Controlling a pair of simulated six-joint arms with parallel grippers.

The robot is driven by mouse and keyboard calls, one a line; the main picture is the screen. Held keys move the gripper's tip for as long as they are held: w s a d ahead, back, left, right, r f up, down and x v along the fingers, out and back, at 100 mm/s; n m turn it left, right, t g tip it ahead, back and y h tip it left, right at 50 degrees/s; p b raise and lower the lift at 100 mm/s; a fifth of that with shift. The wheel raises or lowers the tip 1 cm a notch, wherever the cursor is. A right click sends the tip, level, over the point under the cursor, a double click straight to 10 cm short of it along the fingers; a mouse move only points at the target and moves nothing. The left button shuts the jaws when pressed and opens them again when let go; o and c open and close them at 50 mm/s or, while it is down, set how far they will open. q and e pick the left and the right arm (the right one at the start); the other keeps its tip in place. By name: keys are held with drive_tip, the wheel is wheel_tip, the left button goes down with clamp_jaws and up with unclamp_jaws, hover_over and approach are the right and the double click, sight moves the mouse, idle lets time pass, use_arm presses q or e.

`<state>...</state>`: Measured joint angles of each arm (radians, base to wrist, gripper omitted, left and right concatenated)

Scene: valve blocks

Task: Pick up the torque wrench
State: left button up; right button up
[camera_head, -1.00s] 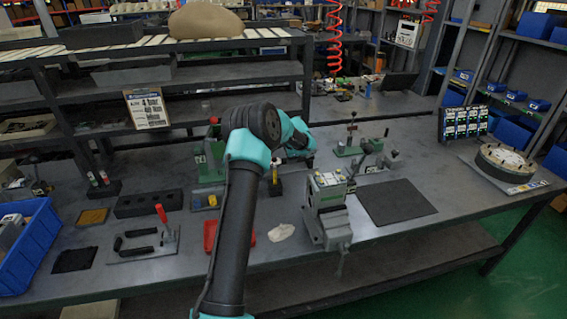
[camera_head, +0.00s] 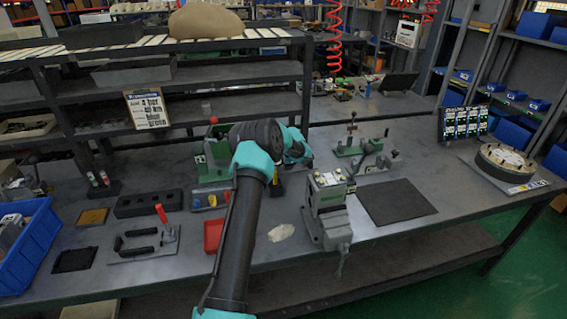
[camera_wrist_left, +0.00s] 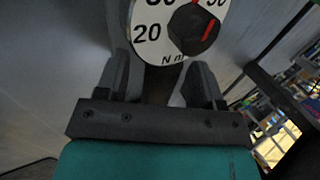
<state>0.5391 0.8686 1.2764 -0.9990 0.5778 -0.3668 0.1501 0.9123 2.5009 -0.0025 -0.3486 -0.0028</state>
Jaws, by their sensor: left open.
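In the left wrist view a round white dial (camera_wrist_left: 150,36) marked in N m, with a black hexagonal centre and a red pointer, lies just beyond my left gripper (camera_wrist_left: 160,70). It looks like the head of the torque wrench. A dark bar (camera_wrist_left: 158,86) runs from the dial down between the fingers. The fingers are open, one on each side of the bar; whether they touch it cannot be told. In the head view my arm reaches over the middle of the bench and hides the gripper and the wrench. My right gripper is not in view.
A grey-green vise (camera_head: 328,207) stands right of my arm, beside a dark mat (camera_head: 396,202). A red tray (camera_head: 213,236) lies left of my arm. A green stand (camera_head: 208,165) and a green-based valve fixture (camera_head: 362,147) are farther back. A blue bin (camera_head: 30,250) is at far left.

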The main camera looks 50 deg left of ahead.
use_arm(q)
drive_tip(key=shift+f, duration=0.1)
idle(0.4)
clamp_jaws()
idle(0.4)
